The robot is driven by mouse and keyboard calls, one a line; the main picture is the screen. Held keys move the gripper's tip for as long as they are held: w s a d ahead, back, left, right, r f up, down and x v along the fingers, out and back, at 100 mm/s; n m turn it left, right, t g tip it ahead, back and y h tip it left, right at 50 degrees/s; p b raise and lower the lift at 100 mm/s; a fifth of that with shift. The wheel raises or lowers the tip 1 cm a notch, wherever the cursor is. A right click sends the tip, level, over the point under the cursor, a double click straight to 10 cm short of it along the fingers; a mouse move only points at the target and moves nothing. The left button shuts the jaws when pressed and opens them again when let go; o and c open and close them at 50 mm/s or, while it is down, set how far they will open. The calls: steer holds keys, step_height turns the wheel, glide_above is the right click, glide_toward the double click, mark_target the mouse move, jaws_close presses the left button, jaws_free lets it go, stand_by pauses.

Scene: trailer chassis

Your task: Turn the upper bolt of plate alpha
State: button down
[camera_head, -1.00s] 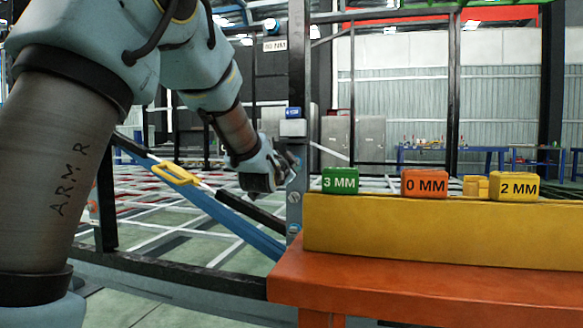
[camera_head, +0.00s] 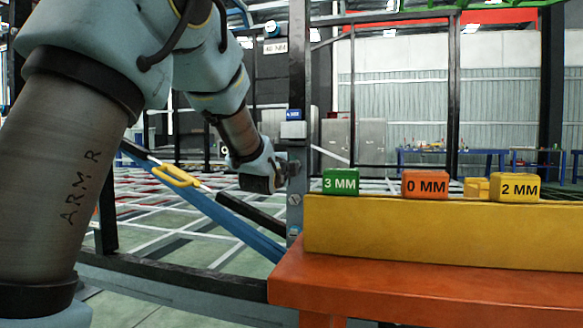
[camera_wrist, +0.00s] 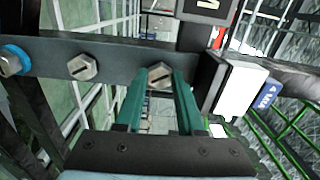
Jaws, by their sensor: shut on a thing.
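Plate alpha (camera_head: 295,214) is a grey upright strip on the dark post, left of the yellow block. In the wrist view the plate (camera_wrist: 115,58) runs sideways, with slotted hex bolts along it. The upper bolt (camera_wrist: 160,74) sits between the green fingertips of my gripper (camera_wrist: 160,82), which is shut on its head. In the head view my gripper (camera_head: 289,168) reaches the plate from the left and hides that bolt. The middle bolt (camera_wrist: 82,67) and the blue-ringed lower bolt (camera_wrist: 13,61) are clear of the fingers.
A white box with a blue tag (camera_wrist: 240,89) stands close beside the fingers. Green 3 MM (camera_head: 341,181), orange 0 MM (camera_head: 425,184) and yellow 2 MM (camera_head: 515,187) blocks rest on a yellow beam (camera_head: 440,230). A blue diagonal bar (camera_head: 222,220) lies below my arm.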

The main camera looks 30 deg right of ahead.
steer(key=shift+s+d+f, duration=0.1)
steer(key=shift+s+f, duration=0.05)
steer(key=shift+f, duration=0.05)
stand_by(0.3)
steer(key=c, duration=1)
jaws_free()
steer(key=o, duration=0.5)
steer(key=shift+r, duration=0.15)
steer(key=shift+p+v, duration=0.7)
steer(key=shift+v, duration=4.7)
